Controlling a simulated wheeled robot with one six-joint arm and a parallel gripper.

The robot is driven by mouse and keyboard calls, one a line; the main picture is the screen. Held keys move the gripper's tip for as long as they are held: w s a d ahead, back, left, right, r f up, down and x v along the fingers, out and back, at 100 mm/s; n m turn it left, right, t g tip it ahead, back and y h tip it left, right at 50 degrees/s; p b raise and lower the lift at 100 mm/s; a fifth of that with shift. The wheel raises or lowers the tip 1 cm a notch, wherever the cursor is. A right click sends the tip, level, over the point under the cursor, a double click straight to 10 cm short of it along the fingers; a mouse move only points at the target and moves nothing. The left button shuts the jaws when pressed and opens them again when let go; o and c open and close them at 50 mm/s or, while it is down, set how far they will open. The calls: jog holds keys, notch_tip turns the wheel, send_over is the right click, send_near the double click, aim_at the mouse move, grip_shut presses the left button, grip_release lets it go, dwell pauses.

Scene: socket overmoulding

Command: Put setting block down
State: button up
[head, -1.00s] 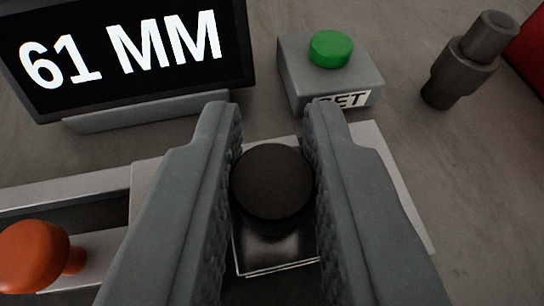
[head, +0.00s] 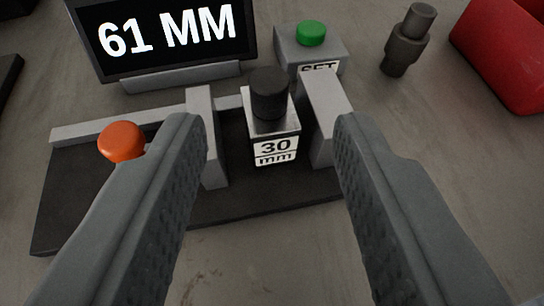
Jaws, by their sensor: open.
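The setting block (head: 275,149) is a shiny metal block marked "30 mm" with a black round knob (head: 269,93) on top. It stands upright on the dark base of a fixture (head: 245,200), between two grey upright jaws: the left jaw (head: 207,140) and the right jaw (head: 325,115). A small gap shows left of the block; whether it touches the right jaw I cannot tell. My gripper (head: 265,125) is open and empty, its fingers wide apart on either side in the picture, nearer the camera and clear of the block.
An orange knob (head: 121,141) sits at the fixture's left. Behind stand a display (head: 165,38) reading "61 MM" and a grey box (head: 316,53) with a green button (head: 311,32), labelled "SET". A dark stepped cylinder (head: 408,42) and a red object (head: 505,55) are at right. The front table is clear.

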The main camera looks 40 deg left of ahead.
jog(key=shift+v, duration=2.05)
jog(key=shift+a, duration=0.1)
jog(key=s+a+r+m+t+h, duration=0.2)
jog(key=s+r, duration=0.4)
jog(key=s, duration=0.3)
jog(key=s+a+r+m+t+h, duration=0.2)
jog(key=s+r, duration=0.4)
jog(key=s, duration=0.4)
jog(key=s+a+r+m+t+h, duration=0.3)
jog(key=s+r+m+h, duration=0.1)
jog(key=s, duration=0.6)
jog(key=shift+s+r+h, duration=0.25)
jog(key=shift+r+h, duration=0.35)
jog(key=shift+r, duration=0.3)
